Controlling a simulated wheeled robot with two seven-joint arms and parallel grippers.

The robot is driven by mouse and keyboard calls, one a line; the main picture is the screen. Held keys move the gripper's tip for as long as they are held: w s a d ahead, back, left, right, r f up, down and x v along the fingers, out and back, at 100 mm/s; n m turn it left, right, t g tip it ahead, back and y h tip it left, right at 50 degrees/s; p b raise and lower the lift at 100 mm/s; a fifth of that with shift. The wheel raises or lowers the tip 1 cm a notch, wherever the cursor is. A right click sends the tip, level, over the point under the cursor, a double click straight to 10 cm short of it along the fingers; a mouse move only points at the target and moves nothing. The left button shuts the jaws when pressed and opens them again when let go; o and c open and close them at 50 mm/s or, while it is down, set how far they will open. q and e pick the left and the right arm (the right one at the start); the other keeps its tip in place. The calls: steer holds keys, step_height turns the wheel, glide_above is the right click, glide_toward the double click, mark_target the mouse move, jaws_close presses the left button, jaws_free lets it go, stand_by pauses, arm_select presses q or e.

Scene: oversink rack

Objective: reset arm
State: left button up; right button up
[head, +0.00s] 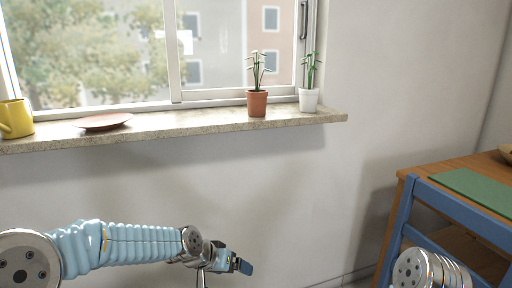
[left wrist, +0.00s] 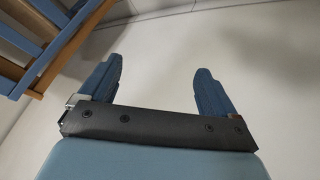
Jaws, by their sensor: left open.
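My left arm comes in from the left in the head view, and its gripper (head: 240,266) is low in front of the bare wall, below the window sill. In the left wrist view the left gripper (left wrist: 157,85) has its two blue fingers wide apart with nothing between them. Pale wall or floor shows behind them. At the lower right of the head view a metal part of my right arm shows, but its gripper is out of view.
A blue chair (head: 400,210) stands at a wooden table (head: 440,165) with a green mat (head: 475,188) on the right.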

arm_select(q)
steer(key=s+a+f+n+g, duration=0.1)
steer(key=s+f, duration=0.3)
steer(key=f, duration=0.3)
steer(key=s+a+f+n+g+y, duration=0.1)
steer(key=s+f, duration=0.2)
steer(key=f, duration=0.4)
steer(key=s+a+f+n, duration=0.1)
steer(key=s+f, duration=0.3)
steer(key=f, duration=0.3)
steer(key=s+f+g, duration=0.1)
steer(key=s+f, duration=0.3)
steer(key=s, duration=0.2)
steer(key=s+a+f+n+g, duration=0.1)
steer(key=s+f, duration=0.3)
steer(key=s, duration=0.3)
steer(key=shift+s+f+n, duration=0.15)
steer(key=shift+f+n, duration=0.15)
